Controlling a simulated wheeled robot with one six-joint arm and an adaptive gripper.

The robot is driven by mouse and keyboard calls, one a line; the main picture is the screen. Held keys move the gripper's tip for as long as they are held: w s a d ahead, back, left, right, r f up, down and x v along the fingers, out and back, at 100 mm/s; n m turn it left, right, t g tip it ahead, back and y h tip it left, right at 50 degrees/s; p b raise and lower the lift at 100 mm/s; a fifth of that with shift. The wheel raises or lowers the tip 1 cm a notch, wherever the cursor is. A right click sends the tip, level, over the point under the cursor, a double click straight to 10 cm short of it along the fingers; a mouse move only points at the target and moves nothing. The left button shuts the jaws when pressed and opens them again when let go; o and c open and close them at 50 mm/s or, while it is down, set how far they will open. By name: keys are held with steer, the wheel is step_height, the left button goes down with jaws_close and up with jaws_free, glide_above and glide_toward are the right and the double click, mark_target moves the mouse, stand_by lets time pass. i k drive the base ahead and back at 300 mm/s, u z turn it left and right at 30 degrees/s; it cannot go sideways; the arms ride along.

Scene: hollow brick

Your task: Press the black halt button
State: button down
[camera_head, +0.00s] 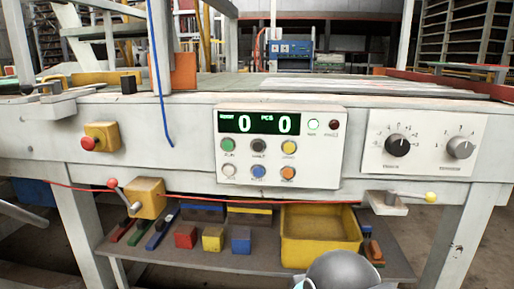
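The black button (259,145) is in the upper row of a white control panel (235,180) on the front of the workbench. It sits between a green button (228,145) and a yellow button (289,147). A small label is under it, too blurred to read surely. A rounded grey part, which looks like a link of my arm, shows at the bottom edge, below and right of the panel. My gripper's fingers are not in view. Nothing covers the black button.
White, blue and orange buttons fill the lower row, under a display (262,123) reading 0 and 0. Two knobs (397,145) are on a right-hand panel. A red button (88,143) on a yellow box and a red-knobbed lever (113,184) are left. A yellow bin (320,252) stands below.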

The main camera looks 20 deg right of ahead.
mark_target(258, 146)
steer(key=z, duration=1.25)
steer(key=k, duration=1.35)
steer(key=u, duration=1.6)
steer(key=i, duration=0.5)
